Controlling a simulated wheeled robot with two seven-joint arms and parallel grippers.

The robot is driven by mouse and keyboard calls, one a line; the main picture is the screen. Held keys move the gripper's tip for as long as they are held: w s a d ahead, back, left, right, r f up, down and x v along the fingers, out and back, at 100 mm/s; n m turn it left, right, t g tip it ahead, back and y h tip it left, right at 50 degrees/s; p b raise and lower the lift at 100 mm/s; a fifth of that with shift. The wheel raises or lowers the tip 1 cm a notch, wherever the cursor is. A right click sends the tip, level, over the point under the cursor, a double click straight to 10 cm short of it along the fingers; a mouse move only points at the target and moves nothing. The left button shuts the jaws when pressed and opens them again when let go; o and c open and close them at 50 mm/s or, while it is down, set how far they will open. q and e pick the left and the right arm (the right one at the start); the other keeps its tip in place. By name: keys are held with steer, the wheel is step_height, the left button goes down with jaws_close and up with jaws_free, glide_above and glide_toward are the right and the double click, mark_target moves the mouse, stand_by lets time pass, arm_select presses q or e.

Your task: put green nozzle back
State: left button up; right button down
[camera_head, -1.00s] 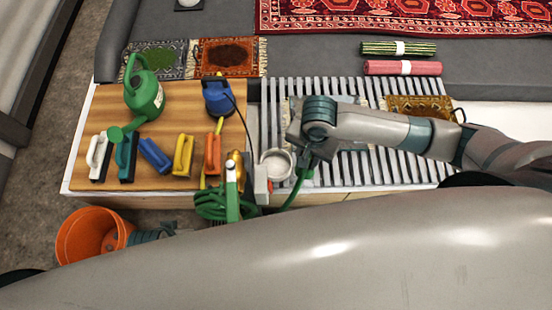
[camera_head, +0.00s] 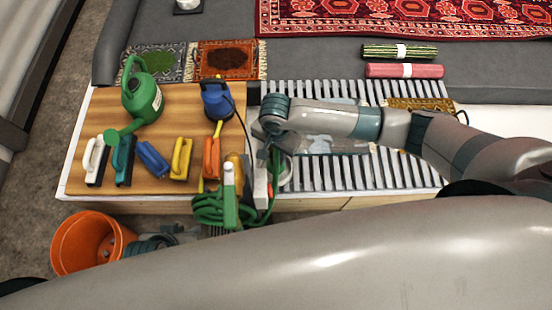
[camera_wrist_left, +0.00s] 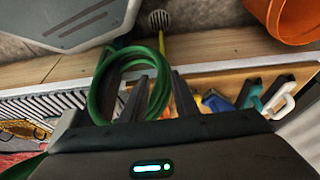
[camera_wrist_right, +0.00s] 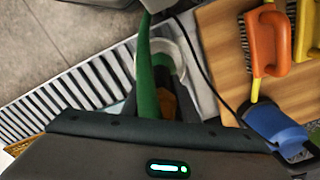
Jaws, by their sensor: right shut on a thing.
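The green nozzle (camera_wrist_right: 148,75) with its green hose is in my right gripper (camera_wrist_right: 160,100), which is shut on it. In the right wrist view the nozzle is in front of a white ring-shaped holder (camera_wrist_right: 183,48); I cannot tell whether it is inside or above it. In the head view the right gripper (camera_head: 274,160) is beside the white holder (camera_head: 286,170), largely hidden by its own wrist. The coiled green hose (camera_head: 210,208) hangs at the table's front edge. My left gripper (camera_wrist_left: 158,95) is open, its fingers apart at the hose coil.
An orange bucket (camera_head: 90,243) is below left. The slatted grate (camera_head: 410,172) to the right is mostly free.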

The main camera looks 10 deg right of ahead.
mark_target(276, 160)
steer(key=shift+f, duration=0.55)
step_height(276, 160, down, 2)
steer(key=shift+f+b, duration=0.1)
steer(key=shift+b, duration=0.35)
steer(key=shift+f, duration=0.4)
arm_select(q)
steer(key=shift+w+d+t, duration=0.2)
steer(key=shift+d+t, duration=0.2)
steer(key=shift+d, duration=0.4)
steer(key=shift+a+r, duration=0.1)
arm_select(e)
steer(key=c, duration=1.4)
jaws_free()
steer(key=shift+f, duration=0.1)
arm_select(q)
steer(key=shift+w+a, duration=0.15)
steer(key=shift+a, duration=0.05)
steer(key=shift+f, duration=0.25)
